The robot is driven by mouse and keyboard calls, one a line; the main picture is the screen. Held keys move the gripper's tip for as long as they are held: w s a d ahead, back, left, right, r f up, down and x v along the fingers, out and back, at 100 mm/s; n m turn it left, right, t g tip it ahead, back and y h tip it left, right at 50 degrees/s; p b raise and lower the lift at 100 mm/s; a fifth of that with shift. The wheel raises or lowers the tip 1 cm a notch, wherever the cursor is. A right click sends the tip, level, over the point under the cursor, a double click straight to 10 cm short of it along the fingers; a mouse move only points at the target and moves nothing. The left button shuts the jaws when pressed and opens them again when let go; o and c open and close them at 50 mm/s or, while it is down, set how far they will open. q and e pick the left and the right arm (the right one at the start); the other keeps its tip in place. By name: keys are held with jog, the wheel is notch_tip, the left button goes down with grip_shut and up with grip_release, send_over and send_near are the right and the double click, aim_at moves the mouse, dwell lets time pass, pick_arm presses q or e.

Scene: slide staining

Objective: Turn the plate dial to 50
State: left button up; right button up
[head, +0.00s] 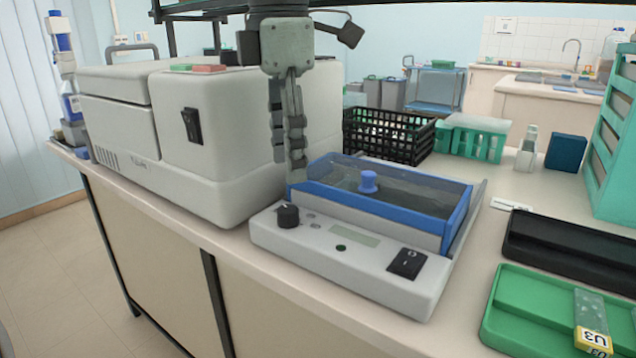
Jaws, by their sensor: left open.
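The plate unit is a low white box (375,275) on the bench, with a black dial (288,215) at the left end of its sloped front panel. The panel also has a small display (355,234), a dark green button and a black rocker switch (407,263). The display reading and dial mark are too small to read. My left gripper (288,165) points down above and behind the dial, near the left corner of the blue-rimmed tray. Its fingers look empty and apart from the dial. My right gripper is out of view.
The blue-rimmed tray (445,237) with a blue-knobbed clear lid sits on the unit. A large white machine (220,150) stands close on the left. A black basket (390,133) is behind. A green tray (500,320) with a slide and a black tray (570,250) lie right.

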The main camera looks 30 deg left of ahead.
aim_at(287, 209)
pick_arm(q)
jog(key=shift+a, duration=0.1)
jog(key=shift+s+f+y, duration=0.1)
jog(key=shift+f+y, duration=0.2)
jog(key=shift+f, duration=0.1)
notch_tip(287, 209, down, 7)
jog(key=shift+a+r, duration=0.15)
jog(key=shift+r, duration=0.05)
grip_shut()
